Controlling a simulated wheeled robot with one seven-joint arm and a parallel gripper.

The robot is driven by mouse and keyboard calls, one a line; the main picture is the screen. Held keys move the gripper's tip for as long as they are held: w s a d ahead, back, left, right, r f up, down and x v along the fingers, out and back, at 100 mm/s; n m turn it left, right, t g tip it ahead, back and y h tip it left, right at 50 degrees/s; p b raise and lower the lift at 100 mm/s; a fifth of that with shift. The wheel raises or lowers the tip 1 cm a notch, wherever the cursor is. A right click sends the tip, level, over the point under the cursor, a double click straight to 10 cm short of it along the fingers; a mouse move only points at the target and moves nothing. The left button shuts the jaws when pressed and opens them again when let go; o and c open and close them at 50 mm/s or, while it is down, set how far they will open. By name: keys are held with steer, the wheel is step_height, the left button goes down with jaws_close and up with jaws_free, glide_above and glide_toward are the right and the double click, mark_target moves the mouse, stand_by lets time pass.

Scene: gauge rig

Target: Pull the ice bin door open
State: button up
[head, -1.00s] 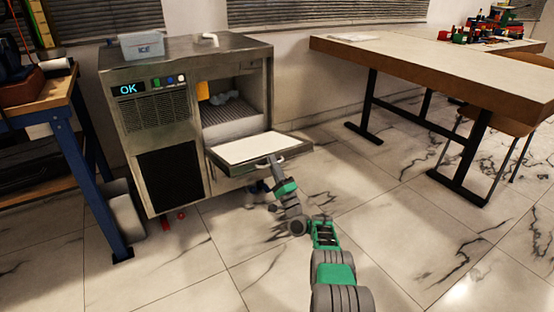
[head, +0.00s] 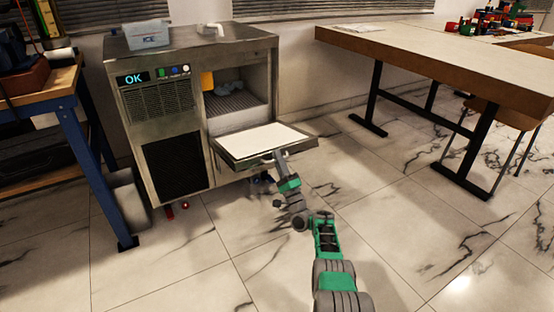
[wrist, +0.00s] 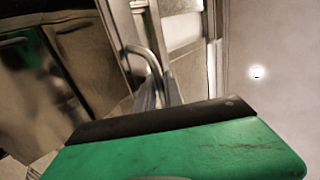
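The ice bin door (head: 266,141) is hinged down from the front of the steel ice machine (head: 162,120) and lies nearly flat, its pale inner face up. The bin opening above it is uncovered. My gripper (head: 281,155) is at the door's front edge, at the handle. In the wrist view the curved metal handle (wrist: 146,54) runs down to my gripper's fingers (wrist: 160,92), which appear closed around it. The green gripper body hides part of the grip.
Ice scraps and a yellow item (head: 207,81) show inside the bin. A blue-legged bench (head: 75,150) stands left and a long table (head: 440,65) right. A bin-like box (head: 130,200) is on the floor beside the machine. The marble floor right of the door is clear.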

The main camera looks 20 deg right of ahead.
steer(key=shift+f, duration=0.1)
steer(key=shift+s+f, duration=0.15)
steer(key=p+v, duration=0.1)
steer(key=v, duration=0.6)
steer(key=shift+s, duration=0.15)
steer(key=shift+d, duration=0.1)
